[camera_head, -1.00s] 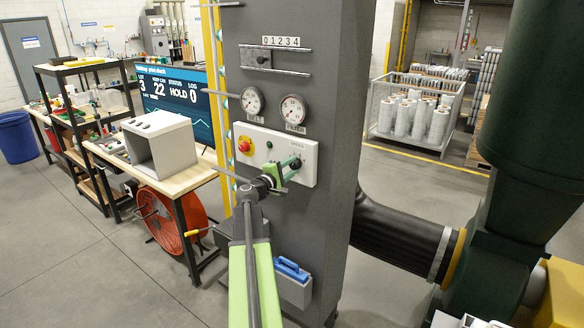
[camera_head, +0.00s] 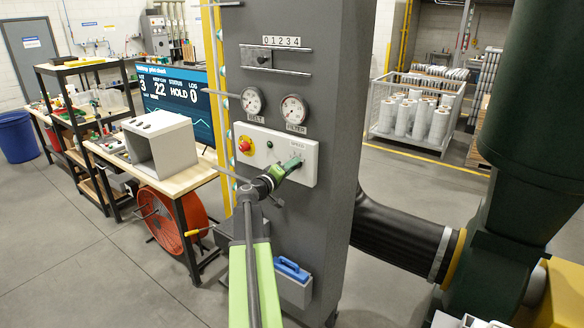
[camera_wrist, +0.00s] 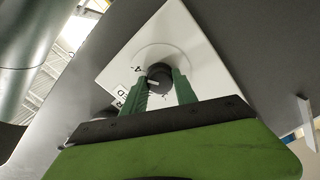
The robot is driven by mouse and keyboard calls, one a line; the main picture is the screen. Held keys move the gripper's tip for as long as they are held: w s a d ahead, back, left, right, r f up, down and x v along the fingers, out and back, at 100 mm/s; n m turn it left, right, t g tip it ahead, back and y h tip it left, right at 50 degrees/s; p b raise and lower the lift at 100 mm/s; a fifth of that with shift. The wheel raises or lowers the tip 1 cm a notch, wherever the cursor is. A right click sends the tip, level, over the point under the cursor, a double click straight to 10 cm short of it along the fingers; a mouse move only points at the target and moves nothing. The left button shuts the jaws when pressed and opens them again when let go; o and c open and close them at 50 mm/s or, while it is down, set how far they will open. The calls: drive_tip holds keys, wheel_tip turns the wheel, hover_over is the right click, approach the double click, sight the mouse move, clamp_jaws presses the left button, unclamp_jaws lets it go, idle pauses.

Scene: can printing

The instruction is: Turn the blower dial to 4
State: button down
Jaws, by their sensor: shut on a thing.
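The speed dial, a round black knob (camera_wrist: 158,76), sits on a white control panel (camera_wrist: 160,32) in the wrist view. My gripper (camera_wrist: 159,84) is shut on the dial, with one green finger on each side. A short white mark on the dial points left in that view. The printed 4 (camera_wrist: 138,69) is left of the knob and slightly above the mark. Other scale numbers are hidden or too small to read. In the head view my gripper (camera_head: 293,163) meets the panel (camera_head: 308,155) below the word SPEED and covers the dial.
Two round gauges (camera_head: 252,101) (camera_head: 294,109) and a slider (camera_head: 262,60) are above. A workbench (camera_head: 183,182) stands left.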

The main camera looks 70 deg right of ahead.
drive_tip(key=shift+s, duration=0.1)
idle(0.5)
drive_tip(key=c, duration=1)
unclamp_jaws()
drive_tip(key=shift+o, duration=0.2)
drive_tip(key=v, duration=1.7)
drive_tip(key=shift+a, duration=0.25)
